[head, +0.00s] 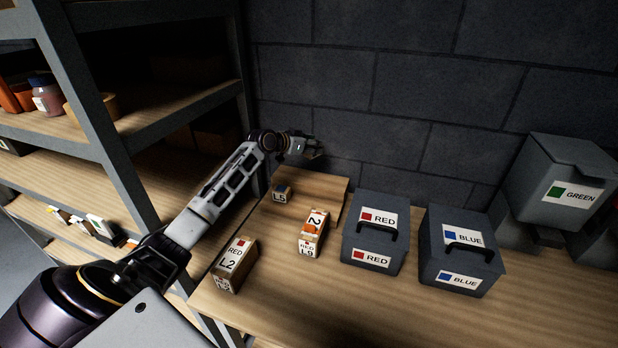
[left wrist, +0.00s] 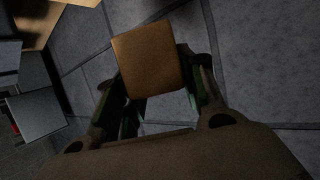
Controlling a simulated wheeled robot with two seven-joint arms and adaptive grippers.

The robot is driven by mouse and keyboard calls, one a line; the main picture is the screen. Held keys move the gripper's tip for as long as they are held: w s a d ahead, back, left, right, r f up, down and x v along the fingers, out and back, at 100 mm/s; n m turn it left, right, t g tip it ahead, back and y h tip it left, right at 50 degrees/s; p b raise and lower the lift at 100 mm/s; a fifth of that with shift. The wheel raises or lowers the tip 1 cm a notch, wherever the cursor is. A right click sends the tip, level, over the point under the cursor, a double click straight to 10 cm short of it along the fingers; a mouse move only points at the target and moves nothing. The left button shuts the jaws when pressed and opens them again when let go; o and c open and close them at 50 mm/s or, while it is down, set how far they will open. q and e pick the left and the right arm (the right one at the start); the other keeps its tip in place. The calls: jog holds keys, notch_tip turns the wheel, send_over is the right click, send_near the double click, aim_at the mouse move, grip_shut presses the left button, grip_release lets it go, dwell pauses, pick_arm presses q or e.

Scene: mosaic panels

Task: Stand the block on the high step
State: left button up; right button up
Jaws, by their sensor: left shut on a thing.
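My left gripper (head: 310,150) is at the end of my outstretched left arm, near the back wall and above the far part of a raised wooden step (head: 325,183). In the left wrist view it is shut on a plain brown block (left wrist: 148,58), held between the two fingers, with the grey wall behind. In the head view the held block is small and dark at the fingertips, and its lower end is hard to make out. I cannot tell from the head view whether it touches the step. My right gripper is not in view.
A shelf rack (head: 187,112) is at left.

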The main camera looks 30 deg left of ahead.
pick_arm(q)
jog(key=shift+w+a+f, duration=0.1)
jog(key=shift+a+f, duration=0.05)
jog(key=shift+a+n+y, duration=0.4)
jog(key=shift+s, duration=0.2)
jog(key=shift+f+y, duration=0.2)
jog(key=shift+y, duration=0.1)
send_over(310, 177)
jog(key=shift+s+d+f+p, duration=0.1)
jog(key=shift+f+p, duration=0.1)
jog(key=shift+f, duration=1.3)
jog(key=shift+s+f+p, duration=0.1)
jog(key=shift+f+p, duration=0.1)
jog(key=shift+f, duration=1.3)
jog(key=shift+f, duration=1.9)
jog(key=shift+f, duration=0.15)
